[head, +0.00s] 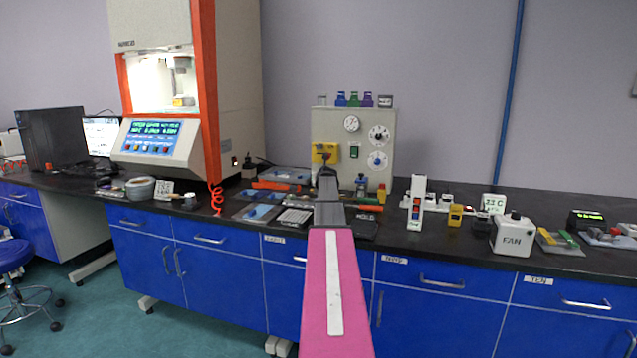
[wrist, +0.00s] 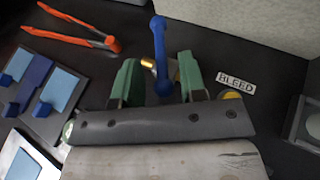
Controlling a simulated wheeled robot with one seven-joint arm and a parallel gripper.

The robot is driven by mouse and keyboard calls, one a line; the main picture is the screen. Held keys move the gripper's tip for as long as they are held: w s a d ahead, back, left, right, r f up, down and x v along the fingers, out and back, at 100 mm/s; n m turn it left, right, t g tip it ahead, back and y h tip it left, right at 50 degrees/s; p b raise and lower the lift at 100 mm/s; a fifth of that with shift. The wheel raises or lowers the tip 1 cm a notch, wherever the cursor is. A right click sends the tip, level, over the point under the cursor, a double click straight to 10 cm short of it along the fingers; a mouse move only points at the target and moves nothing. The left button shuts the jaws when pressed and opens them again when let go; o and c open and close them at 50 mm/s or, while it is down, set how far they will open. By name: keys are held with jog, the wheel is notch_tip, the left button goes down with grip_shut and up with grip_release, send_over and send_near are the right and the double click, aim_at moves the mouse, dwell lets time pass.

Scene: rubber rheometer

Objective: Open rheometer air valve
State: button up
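A blue lever handle (wrist: 161,65) stands between my gripper's fingers in the wrist view, with a small brass fitting (wrist: 148,63) beside it. A white label reading BLEED (wrist: 236,85) lies to its right. My gripper (wrist: 160,82) has two green fingers, set apart on either side of the blue lever, with a visible gap on each side. In the head view my gripper (head: 327,174) is low in front of the grey gauge panel (head: 380,115); my arm hides much of that spot, and I cannot make out the lever there.
Orange-handled pliers (wrist: 80,30) and a tray of blue pieces (wrist: 45,85) lie left of my gripper. The rheometer (head: 160,140) stands at the left. A white FAN box (head: 513,236) and small items line the black bench to the right.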

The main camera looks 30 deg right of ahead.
jog(key=shift+x, duration=1.35)
jog(key=shift+s, duration=0.1)
grip_shut()
jog(key=shift+d, duration=0.1)
jog(key=shift+d+n+t+y, duration=0.15)
jog(key=shift+n+y, duration=0.65)
jog(key=shift+y, duration=0.1)
jog(key=shift+d+n+t+y, duration=0.15)
jog(key=shift+n+y, duration=0.65)
jog(key=shift+y, duration=0.1)
jog(key=shift+n+y, duration=0.7)
jog(key=shift+y, duration=0.2)
grip_release()
